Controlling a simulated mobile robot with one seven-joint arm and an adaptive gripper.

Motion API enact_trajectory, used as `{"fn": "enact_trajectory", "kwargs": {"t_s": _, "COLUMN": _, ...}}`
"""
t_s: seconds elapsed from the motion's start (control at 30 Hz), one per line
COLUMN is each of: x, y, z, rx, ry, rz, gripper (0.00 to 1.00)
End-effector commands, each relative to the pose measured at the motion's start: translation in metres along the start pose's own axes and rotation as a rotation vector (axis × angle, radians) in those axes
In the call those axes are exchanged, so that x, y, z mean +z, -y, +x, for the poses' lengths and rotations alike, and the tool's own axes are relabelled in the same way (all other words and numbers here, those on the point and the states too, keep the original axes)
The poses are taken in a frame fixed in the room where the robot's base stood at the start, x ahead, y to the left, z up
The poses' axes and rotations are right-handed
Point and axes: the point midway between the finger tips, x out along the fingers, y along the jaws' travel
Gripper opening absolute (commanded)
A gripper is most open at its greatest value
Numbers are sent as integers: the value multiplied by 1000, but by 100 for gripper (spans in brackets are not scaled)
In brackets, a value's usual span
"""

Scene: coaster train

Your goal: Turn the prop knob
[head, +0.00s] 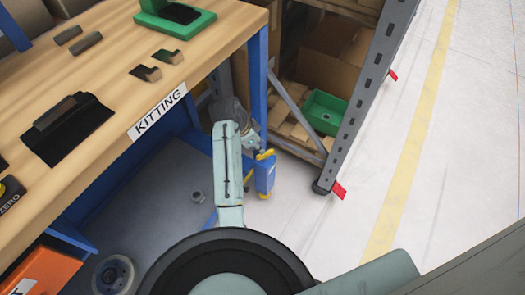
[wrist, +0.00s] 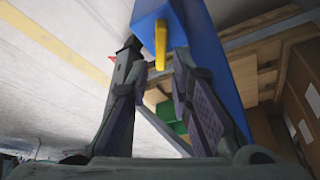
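A blue block (wrist: 200,60) with a yellow lever-like piece (wrist: 161,45) fills the upper middle of the wrist view; the yellow piece may be the prop knob, but no label shows. In the head view, the blue block (head: 264,178) sits low near the blue bench leg, with yellow on its top (head: 265,155). My gripper (wrist: 158,68) is open, one finger either side of the yellow piece, with gaps visible; I cannot tell whether the piece reaches between the pads. In the head view my gripper (head: 249,138) is small and partly hidden beside the block.
The wooden bench (head: 100,90) labelled KITTING is at left, its blue leg (head: 258,80) close to my arm. A grey rack (head: 365,90) with boxes and a green bin (head: 324,112) stands behind. Open floor (head: 335,225) lies to the right.

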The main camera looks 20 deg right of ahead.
Motion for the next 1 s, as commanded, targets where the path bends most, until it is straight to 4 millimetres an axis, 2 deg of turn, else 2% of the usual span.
{"fn": "enact_trajectory", "kwargs": {"t_s": 0.03, "x": 0, "y": -1, "z": 11, "rx": 4, "ry": 1, "rz": 0, "gripper": 20}}
{"fn": "enact_trajectory", "kwargs": {"t_s": 0.2, "x": 0, "y": -1, "z": 40, "rx": 2, "ry": 1, "rz": 2, "gripper": 20}}
{"fn": "enact_trajectory", "kwargs": {"t_s": 0.4, "x": 0, "y": 0, "z": 59, "rx": -1, "ry": 1, "rz": 0, "gripper": 20}}
{"fn": "enact_trajectory", "kwargs": {"t_s": 0.73, "x": 0, "y": 0, "z": 62, "rx": -2, "ry": 0, "rz": 0, "gripper": 20}}
{"fn": "enact_trajectory", "kwargs": {"t_s": 1.0, "x": 0, "y": 0, "z": 62, "rx": -2, "ry": 0, "rz": 0, "gripper": 2}}
